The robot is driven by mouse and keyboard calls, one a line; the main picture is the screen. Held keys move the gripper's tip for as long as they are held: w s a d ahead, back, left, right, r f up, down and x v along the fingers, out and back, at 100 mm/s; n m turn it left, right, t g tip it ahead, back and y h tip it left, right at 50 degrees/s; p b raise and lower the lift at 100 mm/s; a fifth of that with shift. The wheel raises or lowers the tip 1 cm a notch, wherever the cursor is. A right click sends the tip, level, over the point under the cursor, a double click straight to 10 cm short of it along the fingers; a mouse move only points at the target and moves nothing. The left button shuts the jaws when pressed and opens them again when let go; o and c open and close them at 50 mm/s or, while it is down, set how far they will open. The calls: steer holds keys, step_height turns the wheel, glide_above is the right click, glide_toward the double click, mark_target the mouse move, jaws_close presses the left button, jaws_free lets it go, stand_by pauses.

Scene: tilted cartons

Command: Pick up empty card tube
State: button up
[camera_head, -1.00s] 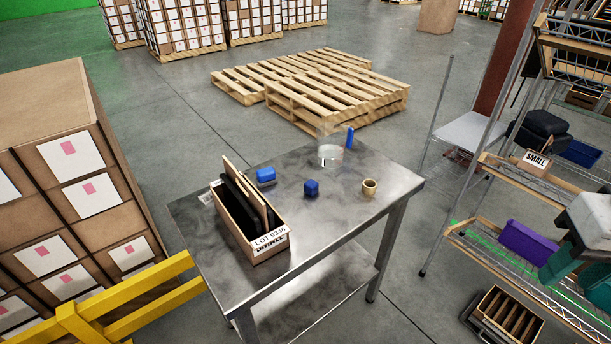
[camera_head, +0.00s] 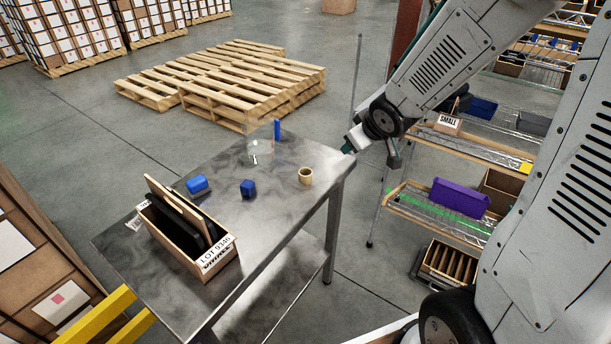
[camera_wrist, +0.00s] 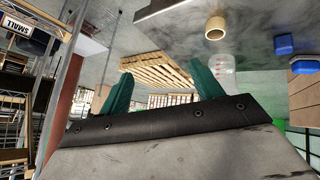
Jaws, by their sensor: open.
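The empty card tube (camera_head: 306,176) is a short tan ring standing upright on the metal table (camera_head: 262,225), near its right corner. It also shows in the wrist view (camera_wrist: 215,33), at the top, where the scene appears upside down. My gripper (camera_head: 347,149) is seen small in the head view, up and right of the tube by the table's right edge. In the wrist view its two green fingers (camera_wrist: 161,85) are spread apart with nothing between them. The tube is clear of the fingers.
On the table are a carton (camera_head: 205,262) with dark flat items, two blue objects (camera_head: 197,185) (camera_head: 248,188) and a clear container (camera_head: 261,152) with a blue item (camera_head: 277,130). A wire shelf (camera_head: 440,205) stands at right. Pallets (camera_head: 235,85) lie behind.

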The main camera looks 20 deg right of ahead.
steer(key=w+a+f+n+t+y, duration=0.1)
steer(key=w+a+f+n+y, duration=0.1)
steer(key=w+f+y, duration=0.3)
steer(key=n+t+y, duration=0.1)
steer(key=y, duration=0.2)
glide_toward(301, 172)
steer(key=shift+s+a+f, duration=0.1)
steer(key=shift+a+f, duration=0.15)
steer(key=shift+f, duration=0.05)
steer(key=shift+a+f, duration=0.15)
steer(key=shift+a, duration=0.1)
steer(key=x, duration=0.7)
steer(key=shift+w+d, duration=0.2)
steer(key=shift+w, duration=0.3)
steer(key=shift+c, duration=0.4)
steer(key=c, duration=1)
